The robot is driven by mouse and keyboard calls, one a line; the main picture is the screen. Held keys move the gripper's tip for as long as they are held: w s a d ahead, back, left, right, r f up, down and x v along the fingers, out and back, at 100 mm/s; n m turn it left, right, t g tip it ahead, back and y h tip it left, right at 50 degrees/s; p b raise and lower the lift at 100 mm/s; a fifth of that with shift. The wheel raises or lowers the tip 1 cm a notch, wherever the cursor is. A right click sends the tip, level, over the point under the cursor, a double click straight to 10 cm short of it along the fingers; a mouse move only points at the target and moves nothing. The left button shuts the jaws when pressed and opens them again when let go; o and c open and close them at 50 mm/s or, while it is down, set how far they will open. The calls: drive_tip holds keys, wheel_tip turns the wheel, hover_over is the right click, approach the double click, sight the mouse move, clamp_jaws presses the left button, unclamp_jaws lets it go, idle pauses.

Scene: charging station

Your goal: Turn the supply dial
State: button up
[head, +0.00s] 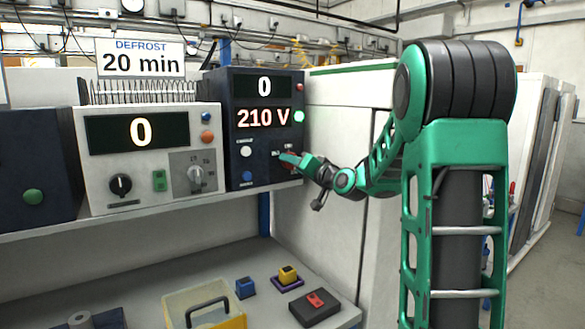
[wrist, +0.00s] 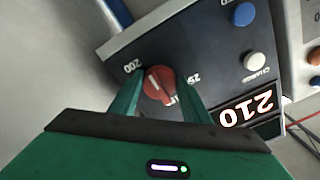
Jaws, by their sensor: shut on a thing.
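The supply dial (wrist: 158,82) is a red round knob with a white pointer mark, on the front of a dark blue supply unit (head: 240,135). In the wrist view its scale shows 200 and another number partly covered. The unit's upper display reads 0 and its lower display (head: 264,118) reads 210 V. The wrist view shows the 210 display (wrist: 246,108) upside down. My gripper (head: 287,158) is at the unit's lower right front. In the wrist view its two green fingers (wrist: 160,88) are closed on opposite sides of the dial. In the head view the gripper mostly hides the dial.
A white charger (head: 150,185) with a 0 display stands left of the unit. A DEFROST 20 min sign (head: 141,60) is behind it. The lower shelf holds a yellow bin (head: 180,300), blue (head: 245,288) and yellow (head: 288,275) blocks, and a dark box (head: 315,307) with a red top part.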

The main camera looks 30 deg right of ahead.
drive_tip(key=shift+d, duration=0.1)
drive_tip(key=o, duration=1)
drive_tip(key=shift+o, duration=0.2)
drive_tip(key=s, duration=1)
drive_tip(key=shift+s+d, duration=0.15)
drive_tip(key=shift+s, duration=0.2)
